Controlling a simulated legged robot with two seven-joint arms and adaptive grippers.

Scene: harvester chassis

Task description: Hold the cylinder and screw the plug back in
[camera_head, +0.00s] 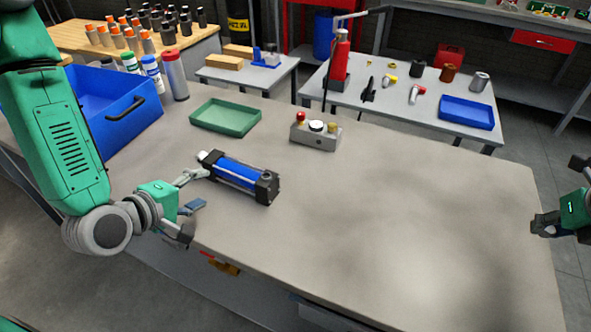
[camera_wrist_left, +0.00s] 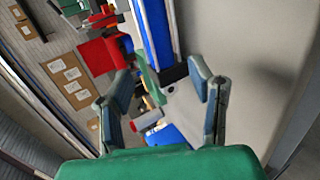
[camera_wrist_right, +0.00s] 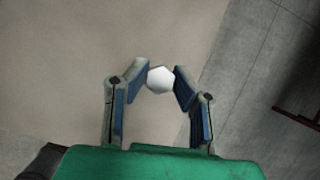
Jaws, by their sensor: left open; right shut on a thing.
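The cylinder (camera_head: 238,176) lies on the workbench, with a blue body, black end blocks and a white tip at its far left end. My left gripper (camera_head: 193,206) is open and empty beside the cylinder's near left side. In the left wrist view the cylinder's blue body (camera_wrist_left: 154,38) shows ahead of the open fingers. My right gripper (camera_head: 545,226) is off the bench's right edge, well away from the cylinder. In the right wrist view it is shut on a white, faceted plug (camera_wrist_right: 160,79) held at the fingertips.
A blue bin (camera_head: 117,115) and bottles are at the left. The workbench's (camera_head: 420,215) right half is clear. Side tables stand behind.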

